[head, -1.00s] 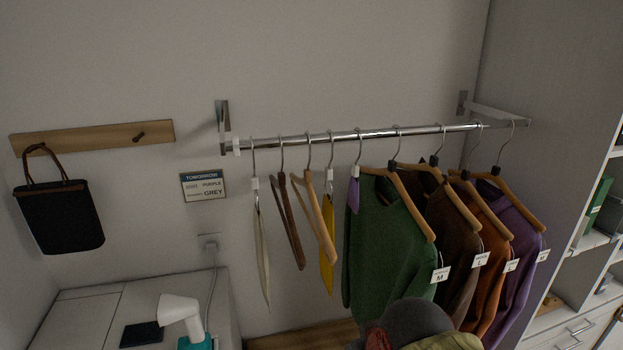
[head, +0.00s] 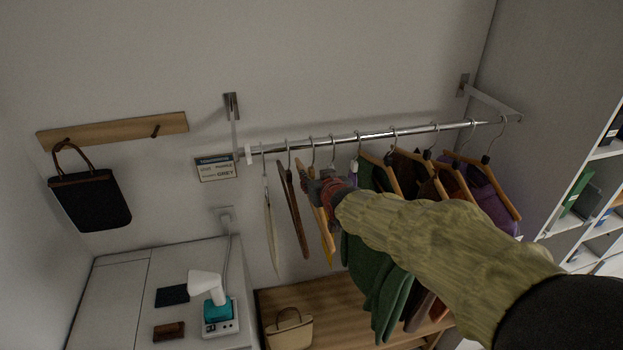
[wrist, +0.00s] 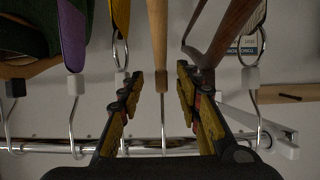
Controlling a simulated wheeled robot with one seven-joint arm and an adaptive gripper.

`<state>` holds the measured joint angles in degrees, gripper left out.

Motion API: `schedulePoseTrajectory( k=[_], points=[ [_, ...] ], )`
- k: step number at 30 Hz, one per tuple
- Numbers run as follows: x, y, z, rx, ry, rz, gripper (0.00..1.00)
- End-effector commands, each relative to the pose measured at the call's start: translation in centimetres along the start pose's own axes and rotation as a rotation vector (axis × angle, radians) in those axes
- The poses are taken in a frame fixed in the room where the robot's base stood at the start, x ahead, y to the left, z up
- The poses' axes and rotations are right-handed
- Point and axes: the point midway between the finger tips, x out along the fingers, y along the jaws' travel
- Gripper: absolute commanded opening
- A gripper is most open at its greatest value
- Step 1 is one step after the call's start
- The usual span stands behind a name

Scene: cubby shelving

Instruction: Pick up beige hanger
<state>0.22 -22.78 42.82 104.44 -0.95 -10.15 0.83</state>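The beige hanger (wrist: 157,40) is a bare light-wood hanger on the metal rail (wrist: 165,145), shown upside down in the wrist view. Its wooden end and hook lie between the fingers of my gripper (wrist: 158,98), with a gap on both sides. My gripper is open. In the head view my gripper (head: 325,188) is at the hanger's upper part and hides much of the beige hanger (head: 318,215). A dark brown hanger (wrist: 222,35) hangs just beside it and passes close to the right finger in the wrist view.
Sweaters (head: 372,260) fill the right. A wooden bench (head: 340,290) with a handbag (head: 289,330) stands below.

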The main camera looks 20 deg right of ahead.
Motion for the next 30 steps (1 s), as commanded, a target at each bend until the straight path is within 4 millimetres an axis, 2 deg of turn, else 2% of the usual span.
schedulePoseTrajectory(
  k=[4, 14, 24, 30],
  points=[
    [0.5, 0.0, -0.8, 0.000, 0.031, -0.001, 0.34],
    [3.2, -0.1, -0.9, 0.000, 0.031, -0.001, 0.34],
    [7.2, -0.2, -0.8, 0.000, 0.031, -0.001, 0.34],
    [8.0, -0.2, -0.8, 0.000, 0.032, -0.001, 0.34]
  ],
)
